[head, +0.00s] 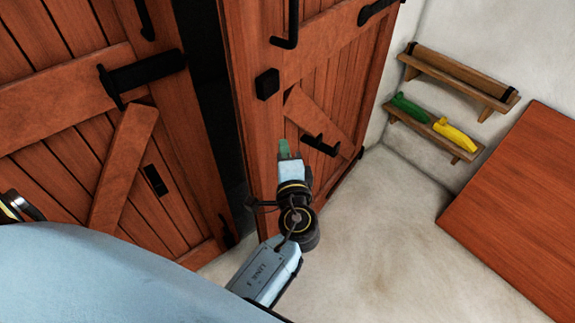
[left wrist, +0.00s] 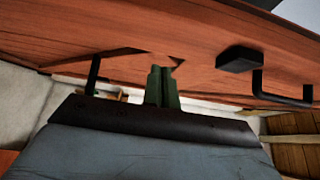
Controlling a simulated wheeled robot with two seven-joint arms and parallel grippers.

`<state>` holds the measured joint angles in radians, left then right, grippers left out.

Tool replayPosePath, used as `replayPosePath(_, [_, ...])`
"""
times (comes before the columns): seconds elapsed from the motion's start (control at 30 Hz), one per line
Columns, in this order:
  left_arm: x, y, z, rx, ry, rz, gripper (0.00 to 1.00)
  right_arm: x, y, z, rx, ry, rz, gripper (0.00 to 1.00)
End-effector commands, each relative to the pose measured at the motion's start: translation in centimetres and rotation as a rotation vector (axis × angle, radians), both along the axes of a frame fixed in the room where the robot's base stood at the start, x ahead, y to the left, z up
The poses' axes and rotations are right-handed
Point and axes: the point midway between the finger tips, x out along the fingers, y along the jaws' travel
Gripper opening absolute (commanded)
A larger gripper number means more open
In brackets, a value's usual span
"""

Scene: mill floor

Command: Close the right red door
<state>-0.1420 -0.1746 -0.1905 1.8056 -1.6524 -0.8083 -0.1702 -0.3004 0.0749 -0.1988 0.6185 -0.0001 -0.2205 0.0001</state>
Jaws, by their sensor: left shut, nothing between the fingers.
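The right red door (head: 345,75) is wooden with black fittings. It stands ajar, angled out from the left red door (head: 75,165), with a dark gap between them. A black pull handle (head: 291,25) and a square black block (head: 267,84) are on its face; the handle also shows in the left wrist view (left wrist: 283,96). My left gripper (head: 285,148), with green fingers, is shut and empty in front of the door's lower part, below the block. In the left wrist view its fingers (left wrist: 161,85) point at the door; I cannot tell whether they touch. My right gripper is not in view.
Two small wooden shelves (head: 412,71) are on the pale wall at the right. The lower one holds a green object (head: 408,109) and a yellow object (head: 455,137). A red-brown wooden surface (head: 520,205) is at the right. The pale floor (head: 370,230) between is clear.

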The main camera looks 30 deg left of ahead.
Motion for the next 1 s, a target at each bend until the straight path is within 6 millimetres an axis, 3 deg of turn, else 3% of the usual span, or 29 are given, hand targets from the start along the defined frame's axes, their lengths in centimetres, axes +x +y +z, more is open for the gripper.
replayPosePath(0.07, [1.3, 1.0, 0.2, 0.0, -0.002, 0.001, 0.0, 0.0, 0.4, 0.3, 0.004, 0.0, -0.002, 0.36])
replayPosePath(0.3, [1.4, 4.1, 0.0, 0.0, 0.001, -0.001, 0.0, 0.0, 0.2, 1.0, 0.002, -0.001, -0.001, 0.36])
replayPosePath(0.83, [1.6, 5.2, -0.1, 0.001, 0.002, -0.005, 0.0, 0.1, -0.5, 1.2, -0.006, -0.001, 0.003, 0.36])
replayPosePath(1.0, [2.1, 8.9, -0.3, 0.008, 0.008, -0.042, 0.0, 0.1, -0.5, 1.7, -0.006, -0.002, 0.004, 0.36])
